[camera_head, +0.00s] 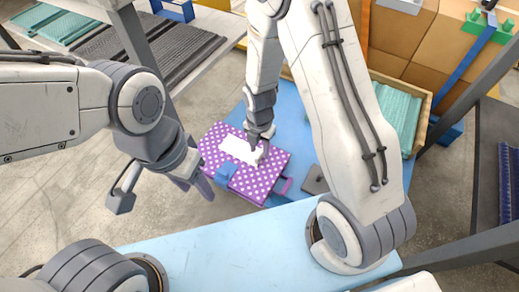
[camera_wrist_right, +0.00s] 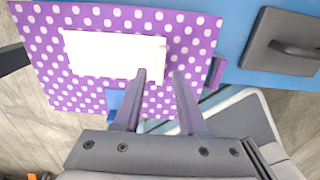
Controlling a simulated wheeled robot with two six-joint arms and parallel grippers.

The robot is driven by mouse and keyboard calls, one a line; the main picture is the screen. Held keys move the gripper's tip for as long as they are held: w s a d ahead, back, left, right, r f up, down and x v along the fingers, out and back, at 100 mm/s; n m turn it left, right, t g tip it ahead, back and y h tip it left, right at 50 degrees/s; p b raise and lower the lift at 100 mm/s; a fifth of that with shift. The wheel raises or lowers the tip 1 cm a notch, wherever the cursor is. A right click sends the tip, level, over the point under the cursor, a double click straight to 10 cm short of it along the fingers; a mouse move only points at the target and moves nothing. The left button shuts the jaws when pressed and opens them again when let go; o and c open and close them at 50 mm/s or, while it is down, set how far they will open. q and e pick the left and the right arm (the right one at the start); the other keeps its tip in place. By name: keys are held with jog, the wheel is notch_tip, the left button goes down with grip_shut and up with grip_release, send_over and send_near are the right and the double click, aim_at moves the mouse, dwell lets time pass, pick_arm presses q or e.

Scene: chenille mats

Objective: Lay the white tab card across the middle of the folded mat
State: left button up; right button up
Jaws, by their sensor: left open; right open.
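The purple mat with white dots (camera_head: 262,180) lies folded on the blue table; it also fills much of the right wrist view (camera_wrist_right: 195,35). The white tab card (camera_head: 237,149) lies on the mat, and looks flat along its upper part in the right wrist view (camera_wrist_right: 110,52). My right gripper (camera_head: 261,150) is over the card's right end, open, with one fingertip overlapping the card's corner in the right wrist view (camera_wrist_right: 160,72). I cannot tell whether it touches. My left gripper (camera_head: 163,196) is open and empty, left of the mat.
A blue piece (camera_head: 226,172) shows at the mat's near edge. A dark grey plate with a handle (camera_wrist_right: 285,42) lies to the right on the blue table (camera_head: 200,252). A wooden crate with teal mats (camera_head: 398,118) stands at the right. Grey ribbed mats (camera_head: 150,48) lie on a back-left shelf.

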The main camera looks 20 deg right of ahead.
jog(key=s+a+r+m+p, duration=0.1)
jog(key=s+a+r+m, duration=0.15)
jog(key=r, duration=0.45)
jog(key=s+a+r+m+p, duration=0.2)
jog(key=s+r+m, duration=0.15)
jog(key=r, duration=0.35)
jog(key=s+a+r+m+p, duration=0.15)
jog(key=r+m, duration=0.25)
jog(key=r, duration=0.4)
jog(key=s+r+m, duration=0.3)
jog(key=s+m, duration=0.2)
jog(key=s+a+r+m+y, duration=0.1)
jog(key=s+r+m, duration=0.1)
jog(key=s+m, duration=0.2)
jog(key=shift+s+a+r+m, duration=0.25)
jog(key=shift+s+r+m, duration=0.15)
jog(key=shift+s, duration=0.8)
notch_tip(320, 180, up, 35)
jog(key=p, duration=3.5)
jog(key=shift+r, duration=0.1)
